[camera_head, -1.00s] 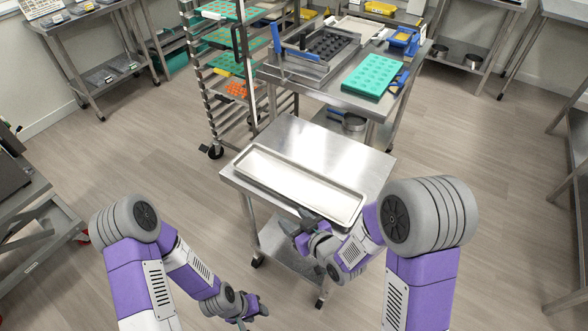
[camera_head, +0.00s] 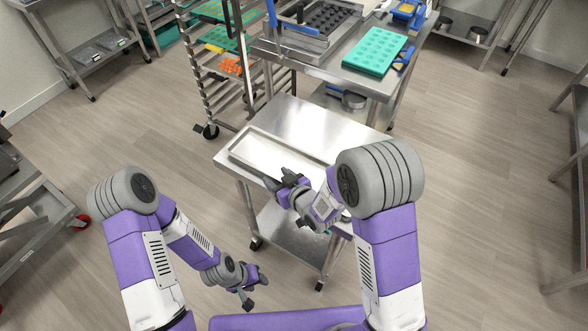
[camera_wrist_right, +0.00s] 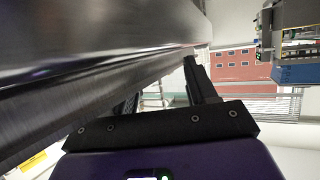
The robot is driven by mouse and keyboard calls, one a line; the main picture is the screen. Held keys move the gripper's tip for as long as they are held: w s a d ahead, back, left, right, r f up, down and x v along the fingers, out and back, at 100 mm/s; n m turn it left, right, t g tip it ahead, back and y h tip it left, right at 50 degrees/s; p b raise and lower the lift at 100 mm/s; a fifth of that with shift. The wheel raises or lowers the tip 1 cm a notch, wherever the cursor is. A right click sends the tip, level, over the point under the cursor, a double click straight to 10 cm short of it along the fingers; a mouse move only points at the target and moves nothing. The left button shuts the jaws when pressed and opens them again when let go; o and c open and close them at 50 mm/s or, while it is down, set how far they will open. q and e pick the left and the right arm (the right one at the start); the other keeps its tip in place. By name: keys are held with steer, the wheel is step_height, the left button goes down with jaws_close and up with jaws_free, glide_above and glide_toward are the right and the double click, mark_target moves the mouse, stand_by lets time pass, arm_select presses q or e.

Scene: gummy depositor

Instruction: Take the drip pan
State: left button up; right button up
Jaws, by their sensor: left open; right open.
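The drip pan (camera_head: 262,152) is a long, shallow, shiny metal tray with a raised rim. It lies on the steel cart (camera_head: 320,122), along its near edge. My right gripper (camera_head: 280,181) is open at the pan's near long side, and my right arm hides the pan's right part. In the right wrist view the right gripper's dark fingers (camera_wrist_right: 165,92) are close to a large grey metal surface; contact cannot be told. My left gripper (camera_head: 256,288) is open and empty, low in front of the cart, away from the pan.
A rack (camera_head: 212,88) with green trays stands behind the cart at left. A steel table (camera_head: 352,80) behind holds a teal mould (camera_head: 375,51) and a framed dark mould (camera_head: 322,18). The cart's top behind the pan is clear.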

jaws_close()
steer(key=shift+d, duration=0.1)
steer(key=shift+s+f, duration=0.15)
steer(key=shift+f, duration=0.05)
stand_by(1.1)
